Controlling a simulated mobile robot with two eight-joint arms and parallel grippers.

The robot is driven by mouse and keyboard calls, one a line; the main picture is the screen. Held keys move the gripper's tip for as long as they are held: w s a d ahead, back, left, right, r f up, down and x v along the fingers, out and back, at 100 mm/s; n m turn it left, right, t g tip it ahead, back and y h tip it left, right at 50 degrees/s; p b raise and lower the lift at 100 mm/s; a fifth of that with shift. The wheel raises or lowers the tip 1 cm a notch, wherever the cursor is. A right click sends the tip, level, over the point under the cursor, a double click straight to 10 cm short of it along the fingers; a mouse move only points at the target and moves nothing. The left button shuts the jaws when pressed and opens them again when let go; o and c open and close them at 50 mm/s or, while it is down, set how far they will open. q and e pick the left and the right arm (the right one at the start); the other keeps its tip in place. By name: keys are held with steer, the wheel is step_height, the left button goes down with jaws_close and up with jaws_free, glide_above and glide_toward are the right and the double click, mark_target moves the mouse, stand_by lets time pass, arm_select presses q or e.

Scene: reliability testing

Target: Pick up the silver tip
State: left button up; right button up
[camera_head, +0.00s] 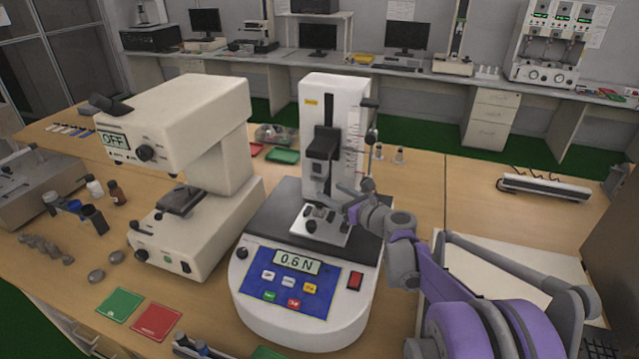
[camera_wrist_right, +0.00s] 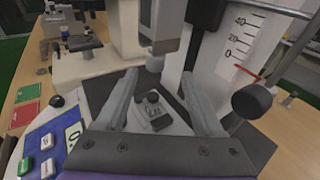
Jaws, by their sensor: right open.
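A small silver tip (camera_wrist_right: 155,63) with a rounded end hangs under the grey vertical head of the force tester in the right wrist view. In the head view it is hard to make out near my gripper. My right gripper (camera_head: 345,199) is at the tester (camera_head: 335,100), in front of its white column and above its small metal plate. In the right wrist view the gripper (camera_wrist_right: 160,76) has its fingers spread on either side of the tip, with nothing held. My left gripper is not in view.
The tester's display (camera_head: 297,263) reads 0.6 N. A second machine (camera_head: 180,110), showing OFF, stands to the left. Two small metal pieces (camera_head: 399,155) stand behind the tester. A black knob (camera_wrist_right: 252,101) is close to my gripper's right. The right tabletop is mostly clear.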

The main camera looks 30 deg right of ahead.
mark_target(322, 187)
steer(key=w, duration=0.2)
steer(key=w+a+p, duration=0.1)
steer(key=w, duration=0.2)
steer(key=shift+w+a+f, duration=0.1)
steer(key=shift+a+f, duration=0.05)
steer(key=shift+w+f, duration=0.1)
steer(key=shift+w, duration=0.15)
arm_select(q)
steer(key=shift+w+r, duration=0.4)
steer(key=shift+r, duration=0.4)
arm_select(e)
steer(key=shift+s, duration=0.15)
steer(key=shift+c, duration=0.7)
jaws_close()
